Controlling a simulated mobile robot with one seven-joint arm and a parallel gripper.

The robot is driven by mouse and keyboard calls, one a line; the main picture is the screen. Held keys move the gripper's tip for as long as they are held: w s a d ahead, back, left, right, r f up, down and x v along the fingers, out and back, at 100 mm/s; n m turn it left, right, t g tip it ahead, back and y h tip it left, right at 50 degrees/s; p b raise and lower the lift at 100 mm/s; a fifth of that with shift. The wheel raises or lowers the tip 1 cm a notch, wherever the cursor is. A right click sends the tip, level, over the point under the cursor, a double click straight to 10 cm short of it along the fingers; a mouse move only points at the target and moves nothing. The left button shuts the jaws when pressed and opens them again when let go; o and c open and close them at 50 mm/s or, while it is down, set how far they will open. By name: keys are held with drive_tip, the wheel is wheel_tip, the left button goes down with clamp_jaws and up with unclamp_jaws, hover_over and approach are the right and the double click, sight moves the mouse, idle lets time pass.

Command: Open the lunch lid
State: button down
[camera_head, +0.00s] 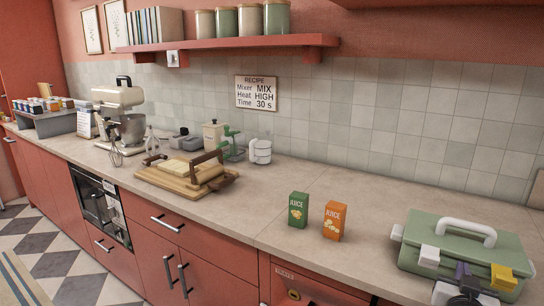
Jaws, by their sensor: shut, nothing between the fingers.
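The lunch box (465,247) is a pale green case at the right end of the counter, with its lid (445,226) down. A white carry handle (467,230) stands on top of the lid. On its front are a white latch (429,254) at left and a yellow latch (503,277) at right. My gripper (470,276) is at the bottom right, in front of the box between the two latches. It is shut and holds nothing. It hides part of the box front, and I cannot tell whether it touches the box.
A green juice carton (298,210) and an orange one (335,220) stand left of the box. Farther left are a wooden board (165,183), a white mug (261,151) and a stand mixer (120,115). The counter between cartons and box is clear.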

drive_tip(key=shift+r, duration=0.1)
drive_tip(key=shift+r+p, duration=1.75)
drive_tip(key=shift+r, duration=0.45)
drive_tip(key=shift+w+r, duration=0.1)
wheel_tip(320, 180, up, 6)
drive_tip(key=f+p, duration=0.1)
drive_tip(key=p, duration=0.3)
hover_over(469, 256)
drive_tip(key=s+a, duration=0.1)
drive_tip(key=a, duration=0.1)
drive_tip(key=shift+s+r, duration=0.2)
drive_tip(key=shift+r, duration=0.05)
